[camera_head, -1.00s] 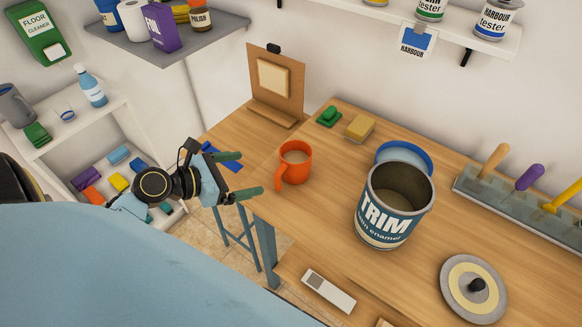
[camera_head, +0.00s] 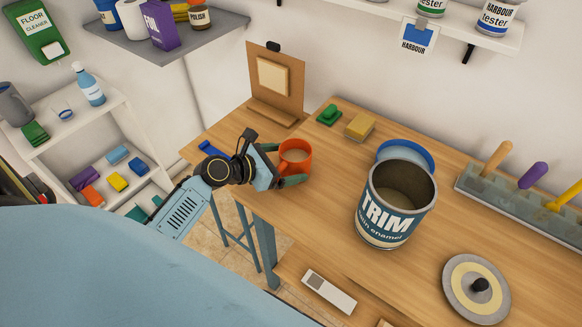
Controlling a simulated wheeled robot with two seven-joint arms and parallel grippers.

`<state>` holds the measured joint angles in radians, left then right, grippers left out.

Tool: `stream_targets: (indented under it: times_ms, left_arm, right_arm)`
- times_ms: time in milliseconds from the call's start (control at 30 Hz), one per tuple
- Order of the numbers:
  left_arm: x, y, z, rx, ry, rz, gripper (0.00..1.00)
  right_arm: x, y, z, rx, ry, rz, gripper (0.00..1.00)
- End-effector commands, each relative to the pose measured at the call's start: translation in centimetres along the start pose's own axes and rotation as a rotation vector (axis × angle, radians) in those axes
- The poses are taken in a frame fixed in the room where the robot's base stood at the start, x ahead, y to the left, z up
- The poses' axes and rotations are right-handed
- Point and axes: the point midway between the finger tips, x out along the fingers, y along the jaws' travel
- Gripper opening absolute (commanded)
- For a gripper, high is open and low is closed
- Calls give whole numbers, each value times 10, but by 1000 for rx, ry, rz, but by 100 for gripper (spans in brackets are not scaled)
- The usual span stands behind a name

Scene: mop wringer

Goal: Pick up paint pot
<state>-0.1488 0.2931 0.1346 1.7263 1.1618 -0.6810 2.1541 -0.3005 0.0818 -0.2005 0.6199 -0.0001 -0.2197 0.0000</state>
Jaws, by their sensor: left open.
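The pot's handle is hidden behind the gripper, and I cannot tell whether the fingers touch the pot. My right gripper is not in view.
A green block (camera_head: 328,115), a sponge (camera_head: 360,126) and a board (camera_head: 292,92) are behind the pot. A round lid (camera_head: 460,272) and a tool rack (camera_head: 520,208) are at right. The worktop between pot and tin is clear.

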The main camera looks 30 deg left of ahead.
Motion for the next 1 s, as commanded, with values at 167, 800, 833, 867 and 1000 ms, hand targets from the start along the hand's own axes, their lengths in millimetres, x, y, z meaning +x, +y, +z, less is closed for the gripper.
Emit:
stream_targets:
  times_ms: [167, 800, 833, 867, 1000]
  left_arm:
    - [1, 0, 0, 0, 0, 0, 94]
    - [0, 0, 1, 0, -2, 1, 34]
    - [0, 0, 1, 0, -2, 1, 34]
    - [0, 0, 1, 0, -2, 1, 34]
    - [0, 0, 3, 1, -2, 1, 34]
  right_arm:
    - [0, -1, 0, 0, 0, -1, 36]
    - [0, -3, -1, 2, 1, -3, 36]
    - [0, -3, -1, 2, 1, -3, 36]
    - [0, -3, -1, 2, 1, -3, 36]
    - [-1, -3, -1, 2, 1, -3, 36]
